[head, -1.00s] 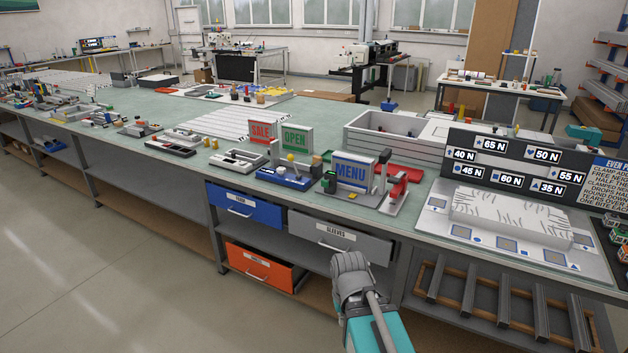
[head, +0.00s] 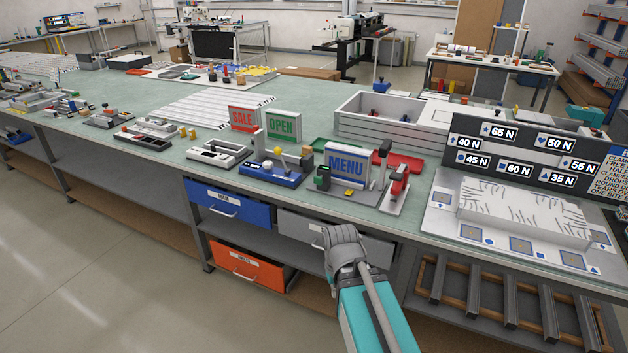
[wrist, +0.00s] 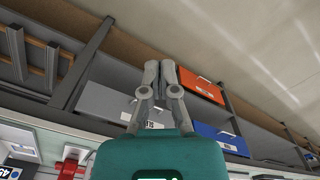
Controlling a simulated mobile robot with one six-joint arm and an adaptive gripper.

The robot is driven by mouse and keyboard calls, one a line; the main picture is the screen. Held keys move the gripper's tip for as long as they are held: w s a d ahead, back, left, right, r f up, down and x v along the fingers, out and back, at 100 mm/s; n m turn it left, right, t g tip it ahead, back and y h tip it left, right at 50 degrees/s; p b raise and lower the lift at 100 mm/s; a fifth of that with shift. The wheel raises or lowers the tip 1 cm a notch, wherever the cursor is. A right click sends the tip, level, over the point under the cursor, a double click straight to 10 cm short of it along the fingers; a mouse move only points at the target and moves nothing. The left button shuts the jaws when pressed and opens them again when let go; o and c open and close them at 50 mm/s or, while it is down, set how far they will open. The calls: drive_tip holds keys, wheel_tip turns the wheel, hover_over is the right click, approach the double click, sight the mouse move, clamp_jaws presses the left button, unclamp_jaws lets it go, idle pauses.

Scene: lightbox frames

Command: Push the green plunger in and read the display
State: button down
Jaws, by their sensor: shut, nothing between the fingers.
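A small green-and-black device (head: 323,177) stands upright on the bench, at the left end of the base in front of the blue MENU sign (head: 346,164). It is too small to tell which part is a plunger, and I cannot make out a readable display on it. My gripper (head: 338,236) is in front of the bench, below its front edge and near the grey drawer, apart from the device. In the wrist view my gripper (wrist: 160,65) has its two grey fingers together with nothing between them. The device is not identifiable in the wrist view.
A red-and-grey lever stand (head: 396,185) is right of the MENU sign. A blue tray with knobs (head: 268,173) is to its left. A force-label board (head: 525,150) stands farther right. The blue drawer (head: 232,200) and orange drawer (head: 250,268) are below the bench.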

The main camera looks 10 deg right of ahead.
sight(318, 181)
drive_tip(key=shift+w, duration=0.1)
idle(0.3)
drive_tip(key=w+a+f+t+y+b, duration=0.1)
drive_tip(key=w+a+t+y+b, duration=0.2)
drive_tip(key=w, duration=0.9)
drive_tip(key=w+a+f+t+y+b, duration=0.15)
drive_tip(key=w+t+b, duration=0.35)
drive_tip(key=w, duration=0.6)
drive_tip(key=w+d+r+m+t+h+b, duration=0.1)
drive_tip(key=w+r+m+t+b, duration=0.1)
drive_tip(key=w, duration=0.6)
drive_tip(key=w+d+r+m+t+h+b, duration=0.1)
drive_tip(key=w+r+m+t+b, duration=0.1)
drive_tip(key=w+t, duration=0.4)
drive_tip(key=shift+w+m+b, duration=0.8)
drive_tip(key=shift+w+b, duration=0.45)
drive_tip(key=shift+w, duration=0.4)
drive_tip(key=shift+w+d, duration=0.1)
drive_tip(key=shift+w+d, duration=0.85)
drive_tip(key=shift+w, duration=0.3)
drive_tip(key=shift+w+d, duration=0.85)
drive_tip(key=shift+w, duration=0.3)
drive_tip(key=shift+w+d, duration=0.85)
drive_tip(key=shift+w, duration=0.3)
